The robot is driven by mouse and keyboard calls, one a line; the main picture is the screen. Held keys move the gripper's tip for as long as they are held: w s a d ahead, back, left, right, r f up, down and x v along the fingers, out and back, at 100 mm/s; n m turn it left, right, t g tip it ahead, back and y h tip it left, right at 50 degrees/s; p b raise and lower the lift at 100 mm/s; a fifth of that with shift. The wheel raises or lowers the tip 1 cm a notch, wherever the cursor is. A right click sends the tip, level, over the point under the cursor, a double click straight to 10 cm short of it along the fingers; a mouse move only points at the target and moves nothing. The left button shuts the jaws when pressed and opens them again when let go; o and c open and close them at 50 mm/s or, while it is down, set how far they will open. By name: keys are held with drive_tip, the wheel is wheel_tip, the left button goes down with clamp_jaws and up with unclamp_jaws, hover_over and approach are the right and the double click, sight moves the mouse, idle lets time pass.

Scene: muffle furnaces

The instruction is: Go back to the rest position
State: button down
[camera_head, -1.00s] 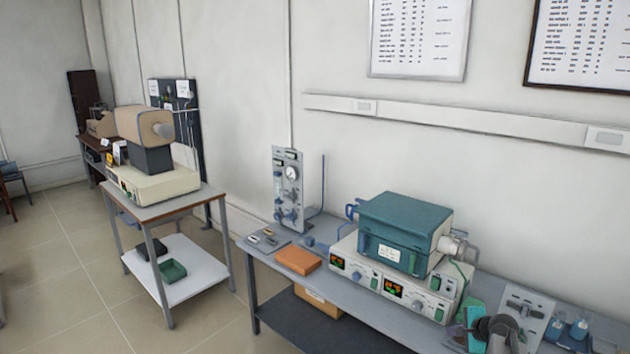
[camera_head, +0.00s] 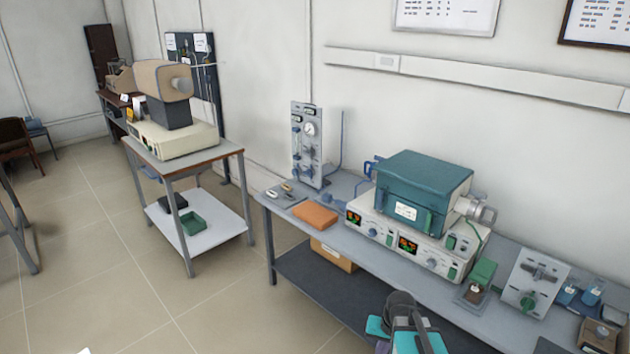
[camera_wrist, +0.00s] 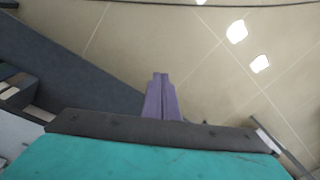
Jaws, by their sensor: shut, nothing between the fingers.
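My gripper (camera_wrist: 161,80) shows in the wrist view as two purple fingers, closed together with nothing between them. They point over the tiled floor, beside the dark lower shelf of the bench. In the head view, my grey and teal wrist is at the bottom, in front of the bench's front edge; the fingers are mostly cut off by the frame there. The bench (camera_head: 283,216) carries a teal muffle furnace (camera_head: 425,185) on a white control unit (camera_head: 385,238) with lit displays.
A cart (camera_head: 226,152) with a beige furnace (camera_head: 160,80) stands at the left. The bench also holds an orange block (camera_head: 315,215), a gauge panel (camera_head: 306,150), a small green-topped device (camera_head: 481,275) and a knobbed panel (camera_head: 535,285). Open tiled floor (camera_head: 110,280) lies at the left.

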drive_tip(key=s+a+f+n+g+b, duration=0.1)
drive_tip(key=s+f+g+b, duration=0.2)
drive_tip(key=s+f, duration=1.2)
drive_tip(key=s+a+f+n+g+h+b, duration=0.1)
drive_tip(key=s+f+n+g+b, duration=0.1)
drive_tip(key=s+f+b, duration=0.8)
drive_tip(key=s+f+g, duration=0.1)
drive_tip(key=s+f, duration=0.4)
drive_tip(key=f, duration=0.2)
drive_tip(key=shift+a+f+g, duration=0.15)
drive_tip(key=shift+a+g, duration=0.25)
drive_tip(key=shift+d, duration=0.1)
